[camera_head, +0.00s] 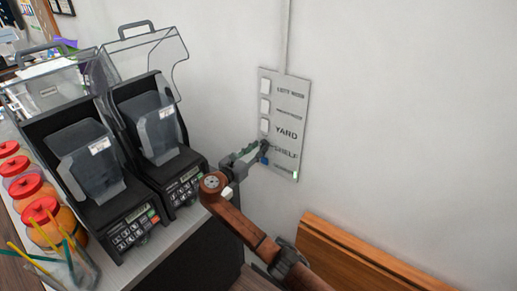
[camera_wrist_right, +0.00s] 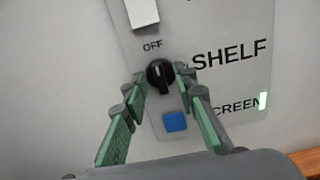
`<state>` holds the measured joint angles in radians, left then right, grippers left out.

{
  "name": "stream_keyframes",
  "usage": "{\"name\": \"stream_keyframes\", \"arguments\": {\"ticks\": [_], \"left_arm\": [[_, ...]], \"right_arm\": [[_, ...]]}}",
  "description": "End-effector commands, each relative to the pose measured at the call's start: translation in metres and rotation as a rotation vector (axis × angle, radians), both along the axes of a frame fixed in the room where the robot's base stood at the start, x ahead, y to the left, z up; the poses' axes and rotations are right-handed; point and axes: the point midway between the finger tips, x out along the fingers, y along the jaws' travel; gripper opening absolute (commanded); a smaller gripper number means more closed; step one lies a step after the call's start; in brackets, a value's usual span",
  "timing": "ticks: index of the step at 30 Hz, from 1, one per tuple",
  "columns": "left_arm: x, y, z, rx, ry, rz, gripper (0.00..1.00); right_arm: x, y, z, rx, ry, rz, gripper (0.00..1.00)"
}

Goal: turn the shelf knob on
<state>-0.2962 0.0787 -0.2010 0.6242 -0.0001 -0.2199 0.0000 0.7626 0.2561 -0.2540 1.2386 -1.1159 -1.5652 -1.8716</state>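The white switch panel (camera_head: 287,122) is on the wall, with labels including YARD and SHELF. In the right wrist view, the round black shelf knob (camera_wrist_right: 160,75) sits left of the word SHELF and below the word OFF. A pale mark on the knob points up, roughly toward OFF. My right gripper (camera_wrist_right: 160,80) has its green-padded fingers on either side of the knob, apart from each other; firm contact is not clear. In the head view, my right gripper (camera_head: 263,149) reaches the panel and hides the knob. My left gripper is not in view.
A blue square button (camera_wrist_right: 174,121) sits just below the knob, and white rocker switches (camera_head: 265,105) are above. Two black machines (camera_head: 150,130) with clear hoods stand on the counter at left, beside red-lidded jars (camera_head: 38,210). A wooden panel (camera_head: 360,255) is at lower right.

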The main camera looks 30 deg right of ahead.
Motion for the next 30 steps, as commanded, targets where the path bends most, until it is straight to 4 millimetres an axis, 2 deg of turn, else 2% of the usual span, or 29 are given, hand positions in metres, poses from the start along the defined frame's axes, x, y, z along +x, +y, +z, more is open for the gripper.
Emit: {"name": "stream_keyframes", "arguments": {"ticks": [10,21,30], "left_arm": [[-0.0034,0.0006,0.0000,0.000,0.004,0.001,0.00],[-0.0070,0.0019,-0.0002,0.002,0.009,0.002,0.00],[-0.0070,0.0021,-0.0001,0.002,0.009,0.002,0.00]], "right_arm": [[0.0019,-0.0038,-0.0005,0.000,0.000,0.001,0.25],[0.0018,-0.0036,-0.0005,0.001,0.000,0.001,0.00],[0.0018,-0.0035,-0.0006,0.001,-0.001,0.001,0.00]]}}
